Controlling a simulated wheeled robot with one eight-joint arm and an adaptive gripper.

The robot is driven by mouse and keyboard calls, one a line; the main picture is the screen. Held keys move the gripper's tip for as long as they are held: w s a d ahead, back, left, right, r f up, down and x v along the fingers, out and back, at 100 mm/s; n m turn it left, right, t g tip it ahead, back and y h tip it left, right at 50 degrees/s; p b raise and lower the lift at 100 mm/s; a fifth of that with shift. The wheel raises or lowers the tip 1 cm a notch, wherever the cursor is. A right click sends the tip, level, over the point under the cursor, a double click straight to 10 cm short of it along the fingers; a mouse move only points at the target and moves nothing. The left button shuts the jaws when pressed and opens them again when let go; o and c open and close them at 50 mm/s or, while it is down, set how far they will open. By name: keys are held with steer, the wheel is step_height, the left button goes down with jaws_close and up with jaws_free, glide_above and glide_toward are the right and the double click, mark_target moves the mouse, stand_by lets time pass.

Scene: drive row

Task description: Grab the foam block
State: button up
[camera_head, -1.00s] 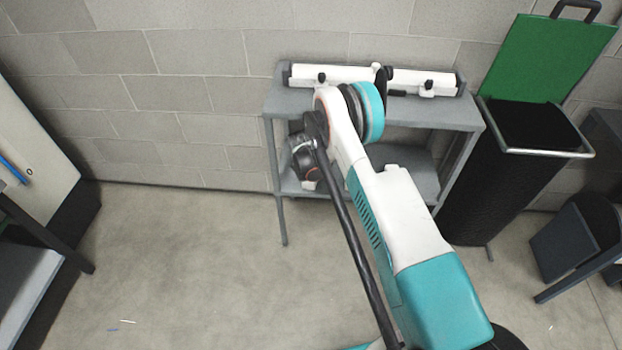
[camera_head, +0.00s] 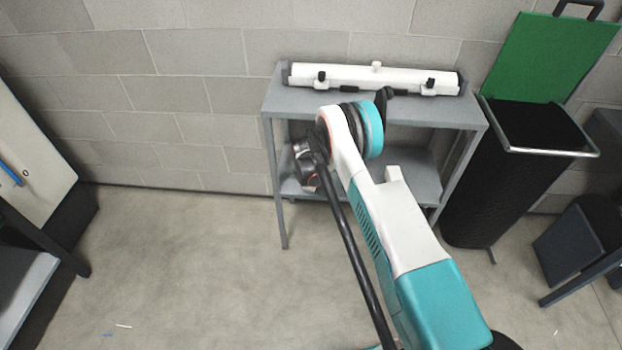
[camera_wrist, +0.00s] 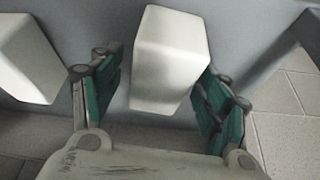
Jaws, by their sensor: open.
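A white block with slightly rounded edges, which looks like the foam block (camera_wrist: 170,55), stands between the fingers of my gripper (camera_wrist: 158,70) in the wrist view. My gripper is open, with one green-padded finger on each side of it. In the head view my arm hides the block and most of the gripper.
A second white block (camera_wrist: 22,58) stands just left of the left finger. A grey shelf unit (camera_head: 285,103) stands against the wall, with a long white bar (camera_head: 350,76) on top. A black bin (camera_head: 490,190) with a raised green lid is to its right.

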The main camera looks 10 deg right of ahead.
steer(key=shift+f, duration=0.2)
steer(key=shift+c, duration=0.3)
steer(key=c, duration=0.9)
